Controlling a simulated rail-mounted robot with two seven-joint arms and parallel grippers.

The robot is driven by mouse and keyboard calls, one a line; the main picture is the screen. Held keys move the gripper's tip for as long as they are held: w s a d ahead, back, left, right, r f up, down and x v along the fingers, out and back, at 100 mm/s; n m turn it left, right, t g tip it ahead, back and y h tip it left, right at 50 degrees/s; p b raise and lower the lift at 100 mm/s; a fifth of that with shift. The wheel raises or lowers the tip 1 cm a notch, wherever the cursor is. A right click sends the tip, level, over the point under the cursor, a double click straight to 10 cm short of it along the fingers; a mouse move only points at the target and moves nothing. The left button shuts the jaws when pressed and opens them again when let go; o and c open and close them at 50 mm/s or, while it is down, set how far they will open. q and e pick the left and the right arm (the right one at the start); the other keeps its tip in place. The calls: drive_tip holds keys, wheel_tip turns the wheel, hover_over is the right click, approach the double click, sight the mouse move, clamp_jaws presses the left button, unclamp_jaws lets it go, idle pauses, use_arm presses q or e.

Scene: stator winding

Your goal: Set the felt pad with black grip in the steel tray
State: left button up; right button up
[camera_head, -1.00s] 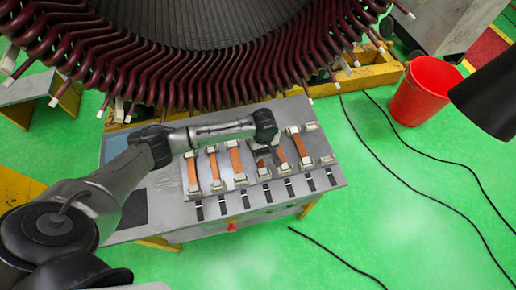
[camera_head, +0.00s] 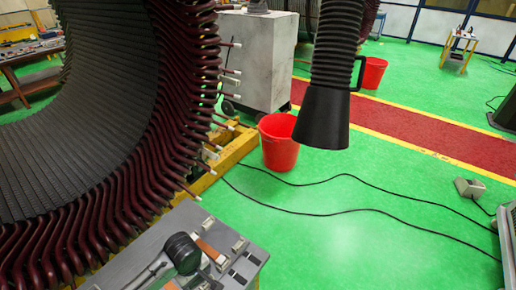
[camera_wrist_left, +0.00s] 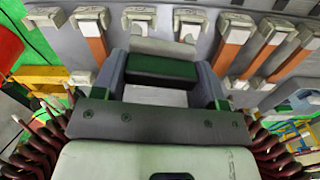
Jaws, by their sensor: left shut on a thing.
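I cannot make out the steel tray in either view. My right gripper is not in view.
The grey bench (camera_head: 228,246) carries orange strips (camera_head: 210,250) in pale clamps, several in the wrist view (camera_wrist_left: 232,43). The large stator (camera_head: 130,130) stands behind.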

use_arm(q)
drive_tip(key=s+d+r+m, duration=0.4)
drive_tip(key=s+d+m, duration=0.2)
drive_tip(key=s+m, duration=0.35)
drive_tip(key=w+a+r, duration=0.3)
drive_tip(key=w+r, duration=0.1)
drive_tip(key=r, duration=0.7)
drive_tip(key=w+a+r, duration=0.3)
drive_tip(key=w+r, duration=0.2)
drive_tip(key=r, duration=0.5)
drive_tip(key=s+r+p, duration=0.8)
drive_tip(key=s+p, duration=0.1)
drive_tip(key=p, duration=0.3)
drive_tip(key=shift+s+r, duration=0.25)
drive_tip(key=shift+r, duration=0.05)
